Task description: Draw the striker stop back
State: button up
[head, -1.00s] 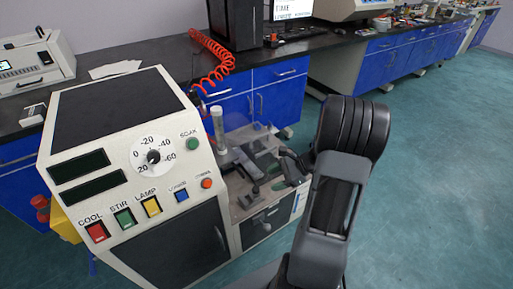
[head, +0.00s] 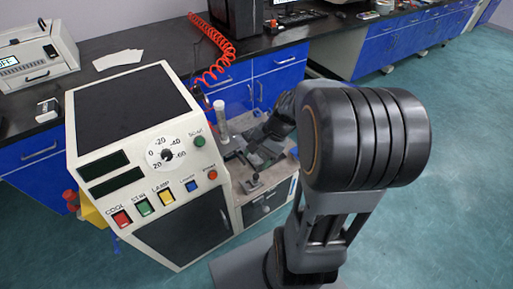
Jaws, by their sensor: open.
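The machine (head: 105,110) stands at left, a cream cabinet with a dial, displays and coloured buttons. Its lower test bed (head: 282,180) is at its right side. My gripper (head: 252,152) is over the back of this bed, open, with its fingers small and dark against dark parts. A small dark lever-like part (head: 255,184) stands at the front of the bed, apart from my gripper. I cannot tell which part is the striker stop; it may be hidden behind my gripper. A clear upright cylinder (head: 221,122) stands left of my gripper.
My large arm joint blocks the view right of the bed. A black bench (head: 130,45) with blue cabinets (head: 236,95) runs behind the machine. A coiled red hose (head: 215,68) hangs there. The green floor (head: 450,180) at right is clear.

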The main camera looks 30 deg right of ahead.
jog(key=shift+s+a+r+n+h+p, duration=0.15)
jog(key=shift+a+r+n+p, duration=0.1)
jog(key=shift+r, duration=0.2)
jog(key=shift+s+a+r+n+h+p, duration=0.15)
jog(key=shift+r+n, duration=0.1)
jog(key=shift+r, duration=0.15)
jog(key=shift+w+d, duration=0.1)
jog(key=s+a+r+n+t+h+p, duration=0.1)
jog(key=s+a+r+n+h+p, duration=0.1)
jog(key=r+n+p, duration=0.3)
jog(key=s+a+r+n+t+h+p, duration=0.2)
jog(key=r+p, duration=0.5)
jog(key=r, duration=0.6)
jog(key=n+h, duration=0.1)
jog(key=n, duration=0.1)
jog(key=shift+a+n, duration=0.2)
jog(key=shift+n, duration=0.2)
jog(key=shift+s, duration=0.1)
